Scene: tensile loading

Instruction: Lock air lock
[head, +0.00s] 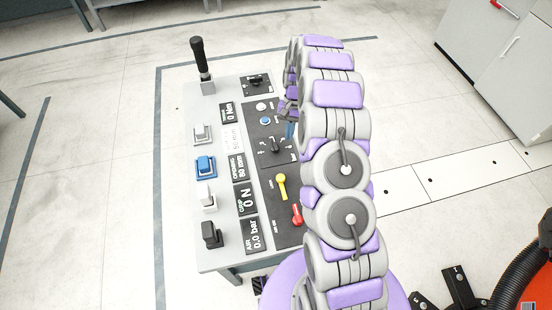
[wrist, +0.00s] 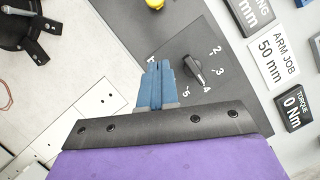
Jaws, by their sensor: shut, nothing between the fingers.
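The control panel (head: 262,213) has a yellow lever (head: 281,187) and a red lever (head: 297,213) near its lower right edge. I cannot read their small labels, so I cannot tell which one is the air lock. A display (head: 253,236) beside them reads AIR 0.0 bar. My gripper (head: 290,130) is over the upper right part of the panel, away from both levers. In the wrist view its blue fingers (wrist: 158,64) are shut and empty, beside a black rotary knob (wrist: 194,71) with numbers around it. The rounded yellow end (wrist: 155,4) of a control shows at the top.
A black-handled lever (head: 200,62) stands at the panel's far end. A blue switch block (head: 205,166) and grey blocks (head: 203,133) line its left side. My arm covers the panel's right edge. A grey cabinet (head: 504,60) stands at the back right. Open floor lies left.

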